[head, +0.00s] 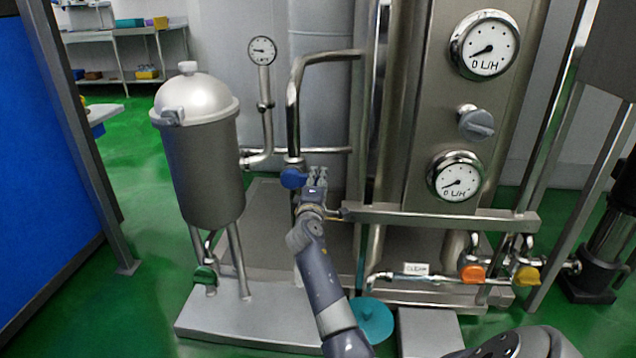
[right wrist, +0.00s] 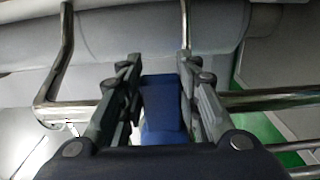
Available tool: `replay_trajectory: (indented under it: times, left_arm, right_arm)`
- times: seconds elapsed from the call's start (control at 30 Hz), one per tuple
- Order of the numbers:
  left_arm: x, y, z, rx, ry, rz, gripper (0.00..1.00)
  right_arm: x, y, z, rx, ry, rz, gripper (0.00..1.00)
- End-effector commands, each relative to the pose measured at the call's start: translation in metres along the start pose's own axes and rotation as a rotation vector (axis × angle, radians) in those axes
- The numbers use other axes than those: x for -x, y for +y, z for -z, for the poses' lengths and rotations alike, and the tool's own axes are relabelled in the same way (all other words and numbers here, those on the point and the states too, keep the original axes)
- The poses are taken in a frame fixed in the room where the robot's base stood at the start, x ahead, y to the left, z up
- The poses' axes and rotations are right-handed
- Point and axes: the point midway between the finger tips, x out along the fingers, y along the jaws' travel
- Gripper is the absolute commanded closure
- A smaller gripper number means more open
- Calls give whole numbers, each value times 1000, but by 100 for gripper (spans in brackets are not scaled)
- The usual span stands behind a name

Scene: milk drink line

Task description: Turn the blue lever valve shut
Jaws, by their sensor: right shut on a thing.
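The blue lever valve (head: 293,178) sits on the vertical steel pipe left of the machine column in the head view. Its blue lever (right wrist: 163,105) shows in the right wrist view between my fingers. My right gripper (head: 316,178) is at the lever's right end, shut on it. The same right gripper (right wrist: 162,90) fills the middle of the wrist view, one finger on each side of the lever. The valve body is partly hidden behind the gripper. My left gripper is not in view.
A domed steel tank (head: 200,150) stands to the left, with a green valve handle (head: 204,275) below. A pressure gauge (head: 262,51) stands behind. A horizontal steel bar (head: 440,217), an orange handle (head: 472,272) and a yellow handle (head: 526,275) lie to the right.

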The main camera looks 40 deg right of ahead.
Motion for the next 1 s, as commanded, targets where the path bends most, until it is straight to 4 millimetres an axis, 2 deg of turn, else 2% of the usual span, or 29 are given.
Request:
replay_trajectory:
  times: [0.3,0.33,0.4,0.77,0.87,1.0]
  left_arm:
    - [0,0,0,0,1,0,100]
    - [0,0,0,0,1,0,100]
    - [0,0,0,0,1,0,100]
    - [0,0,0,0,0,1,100]
    - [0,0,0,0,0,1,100]
    - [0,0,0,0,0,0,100]
  right_arm:
    - [0,0,0,-15,0,3,100]
    - [0,-1,0,-15,0,3,65]
    - [0,-1,0,-14,0,3,49]
    - [1,-1,0,-8,1,3,48]
    - [6,-2,1,-8,1,3,48]
    - [23,-2,1,-8,2,3,48]
